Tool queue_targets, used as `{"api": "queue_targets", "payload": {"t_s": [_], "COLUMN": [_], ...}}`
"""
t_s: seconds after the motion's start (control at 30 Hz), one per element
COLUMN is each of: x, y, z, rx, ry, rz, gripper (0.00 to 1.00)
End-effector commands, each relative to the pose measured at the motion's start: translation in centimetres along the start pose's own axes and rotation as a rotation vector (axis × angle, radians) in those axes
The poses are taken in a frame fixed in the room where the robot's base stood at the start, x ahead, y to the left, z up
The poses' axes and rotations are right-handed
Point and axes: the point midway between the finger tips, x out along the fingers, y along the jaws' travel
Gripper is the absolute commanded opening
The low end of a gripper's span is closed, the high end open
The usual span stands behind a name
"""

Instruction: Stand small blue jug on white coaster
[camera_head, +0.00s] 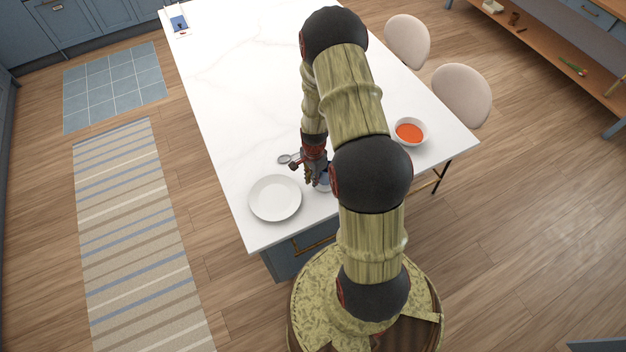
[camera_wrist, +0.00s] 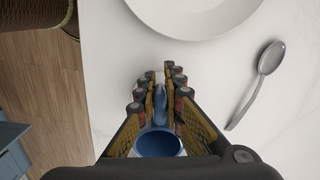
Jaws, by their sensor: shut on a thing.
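The small blue jug (camera_wrist: 158,144) is between the fingers of my gripper (camera_wrist: 163,84) in the wrist view, its round open mouth facing the camera and a narrow blue part, likely its handle, between the finger pads. My gripper is shut on it. In the head view, my gripper (camera_head: 313,176) is at the near end of the white counter, and a bit of the jug (camera_head: 322,186) shows beside my arm. Whether the jug touches the counter is unclear. I cannot make out a white coaster in either view; my arm hides part of the counter.
A white plate (camera_head: 275,198) lies just left of my gripper, with a metal spoon (camera_wrist: 258,82) near it. A bowl of red food (camera_head: 409,131) stands to the right. The counter's (camera_head: 235,75) far middle is clear. Two chairs (camera_head: 461,95) line its right side.

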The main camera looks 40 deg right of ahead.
Motion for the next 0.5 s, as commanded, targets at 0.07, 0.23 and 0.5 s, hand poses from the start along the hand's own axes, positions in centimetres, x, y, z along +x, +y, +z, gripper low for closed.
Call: {"api": "queue_targets", "payload": {"t_s": [0.07,0.23,0.5], "x": [0.6,1.2,1.4], "y": [-0.1,-0.1,-0.1], "z": [-0.1,-0.1,-0.1], "rx": [0.000,0.000,0.000], "ry": [0.000,0.001,0.001], "rz": [-0.001,-0.003,-0.003], "gripper": [0.00,0.00,0.00]}}
